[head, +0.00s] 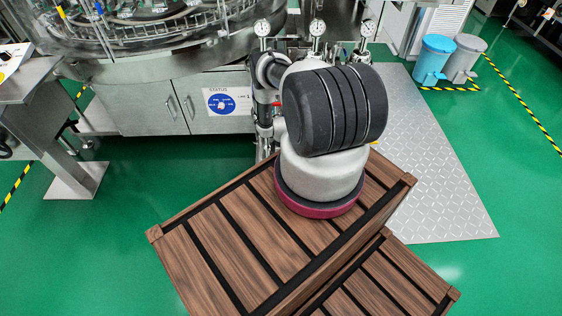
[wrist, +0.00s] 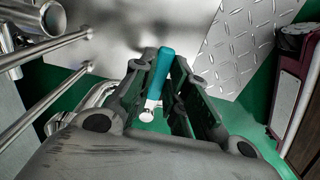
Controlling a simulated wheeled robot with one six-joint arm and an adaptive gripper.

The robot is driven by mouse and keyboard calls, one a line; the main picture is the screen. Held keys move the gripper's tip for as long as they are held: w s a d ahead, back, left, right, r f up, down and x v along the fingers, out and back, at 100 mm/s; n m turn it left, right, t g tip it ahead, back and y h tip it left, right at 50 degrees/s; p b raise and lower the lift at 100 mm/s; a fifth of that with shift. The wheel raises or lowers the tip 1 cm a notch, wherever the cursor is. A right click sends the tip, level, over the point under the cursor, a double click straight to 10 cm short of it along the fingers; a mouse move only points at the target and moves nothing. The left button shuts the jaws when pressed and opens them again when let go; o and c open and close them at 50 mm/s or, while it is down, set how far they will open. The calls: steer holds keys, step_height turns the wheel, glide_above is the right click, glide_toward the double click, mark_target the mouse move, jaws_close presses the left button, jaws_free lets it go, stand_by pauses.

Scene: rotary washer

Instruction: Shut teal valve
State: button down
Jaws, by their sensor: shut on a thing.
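The teal valve handle (wrist: 160,74) shows in the wrist view, between the two fingers of my gripper (wrist: 168,98). My gripper is shut on it. The handle is a teal grip that ends in a pale metal rod and a rounded silver end below. The lower parts of the valve behind my gripper's fingers are hidden. In the head view my arm covers the valve and my gripper, so neither can be made out there.
Steel pipes (wrist: 45,50) run at the left of the wrist view. In the head view, several gauges (head: 317,27) top the piping behind my arm. A steel washer cabinet (head: 150,105) stands left, a blue bin (head: 433,58) back right. Diamond-plate floor (head: 430,160) lies clear at right.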

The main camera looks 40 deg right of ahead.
steer(key=shift+w, duration=0.1)
stand_by(0.4)
steer(key=c, duration=1.4)
jaws_free()
step_height(320, 180, up, 12)
